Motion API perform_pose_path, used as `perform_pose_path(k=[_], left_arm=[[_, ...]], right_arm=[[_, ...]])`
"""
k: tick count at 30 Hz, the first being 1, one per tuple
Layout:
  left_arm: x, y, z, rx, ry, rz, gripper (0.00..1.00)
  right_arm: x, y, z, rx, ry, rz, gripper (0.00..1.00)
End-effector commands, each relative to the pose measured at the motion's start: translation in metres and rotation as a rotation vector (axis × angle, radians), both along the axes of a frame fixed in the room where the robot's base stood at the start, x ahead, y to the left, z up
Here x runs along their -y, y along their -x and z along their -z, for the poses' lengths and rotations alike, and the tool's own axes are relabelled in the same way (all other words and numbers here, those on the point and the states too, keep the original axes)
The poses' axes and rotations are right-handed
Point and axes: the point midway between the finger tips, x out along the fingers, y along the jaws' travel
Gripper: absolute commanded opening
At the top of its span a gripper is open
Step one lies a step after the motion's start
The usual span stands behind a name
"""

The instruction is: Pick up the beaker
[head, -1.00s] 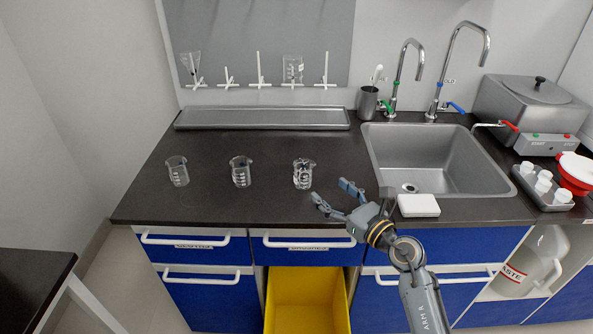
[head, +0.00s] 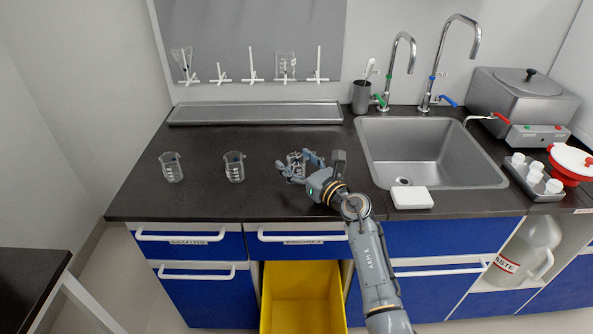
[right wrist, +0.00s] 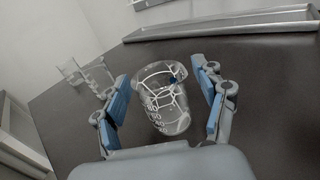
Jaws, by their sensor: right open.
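Three clear glass beakers stand upright in a row on the dark counter. The left beaker (head: 171,167) and the middle beaker (head: 234,167) stand free. The right beaker (head: 295,164) is partly hidden by my right gripper (head: 298,170). In the right wrist view this beaker (right wrist: 161,100) stands between the two open blue-padded fingers of my right gripper (right wrist: 163,105), with its graduation marks showing. I cannot tell whether a finger touches the glass. The other beakers (right wrist: 92,75) show at the left there. My left gripper is not in view.
A sink (head: 425,150) with two taps lies to the right, with a white block (head: 411,198) at its front edge. A long grey tray (head: 255,113) lies along the back. A yellow bin (head: 302,295) stands below the counter.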

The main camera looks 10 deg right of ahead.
Motion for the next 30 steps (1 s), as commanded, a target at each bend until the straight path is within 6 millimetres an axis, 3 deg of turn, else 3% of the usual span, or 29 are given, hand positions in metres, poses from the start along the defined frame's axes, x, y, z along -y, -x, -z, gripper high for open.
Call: perform_pose_path(k=[4, 12, 23, 30], left_arm=[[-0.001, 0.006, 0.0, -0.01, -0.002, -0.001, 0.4], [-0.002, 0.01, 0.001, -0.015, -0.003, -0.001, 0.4], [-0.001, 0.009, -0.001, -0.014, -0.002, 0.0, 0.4], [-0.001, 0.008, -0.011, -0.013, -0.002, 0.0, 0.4]], right_arm=[[0.0, 0.0, 0.0, 0.0, 0.0, 0.001, 0.69], [0.001, 0.0, 0.0, 0.0, 0.0, 0.0, 0.14], [0.001, 0.0, -0.004, 0.001, 0.0, 0.001, 0.12], [0.001, 0.0, -0.033, 0.005, 0.003, 0.001, 0.12]])
